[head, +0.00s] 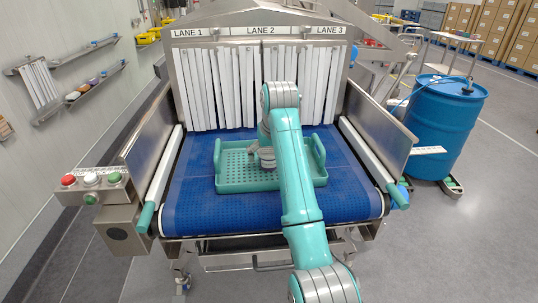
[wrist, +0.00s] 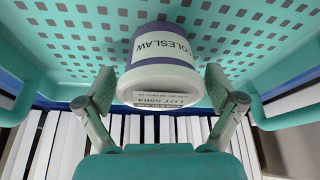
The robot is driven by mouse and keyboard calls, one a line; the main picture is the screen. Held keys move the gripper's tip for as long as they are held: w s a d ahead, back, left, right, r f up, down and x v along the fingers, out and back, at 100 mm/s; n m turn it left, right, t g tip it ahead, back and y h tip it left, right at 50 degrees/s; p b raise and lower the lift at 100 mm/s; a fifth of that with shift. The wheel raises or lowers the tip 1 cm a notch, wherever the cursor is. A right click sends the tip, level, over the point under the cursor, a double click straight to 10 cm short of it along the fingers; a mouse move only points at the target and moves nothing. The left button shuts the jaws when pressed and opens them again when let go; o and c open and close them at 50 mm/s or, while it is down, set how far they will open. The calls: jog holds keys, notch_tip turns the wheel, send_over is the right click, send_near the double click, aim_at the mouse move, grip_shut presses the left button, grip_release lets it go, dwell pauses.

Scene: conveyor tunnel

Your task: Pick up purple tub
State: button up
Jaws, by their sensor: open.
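My gripper (wrist: 160,84) is open in the wrist view, with one finger on each side of the tub's near end and a small gap at each. In the head view my gripper (head: 263,156) is low over the tray, and I cannot make out the tub there.
White strip curtains (head: 220,85) under LANE 1, 2 and 3 signs hang behind the tray. White side rails (head: 160,165) flank the blue belt (head: 195,205). A button box (head: 95,180) is at left, a blue drum (head: 445,125) at right.

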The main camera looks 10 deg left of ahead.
jog(key=shift+w+a+f, duration=0.1)
jog(key=shift+f, duration=0.15)
jog(key=c, duration=1.2)
notch_tip(320, 180, up, 10)
jog(key=shift+r, duration=0.1)
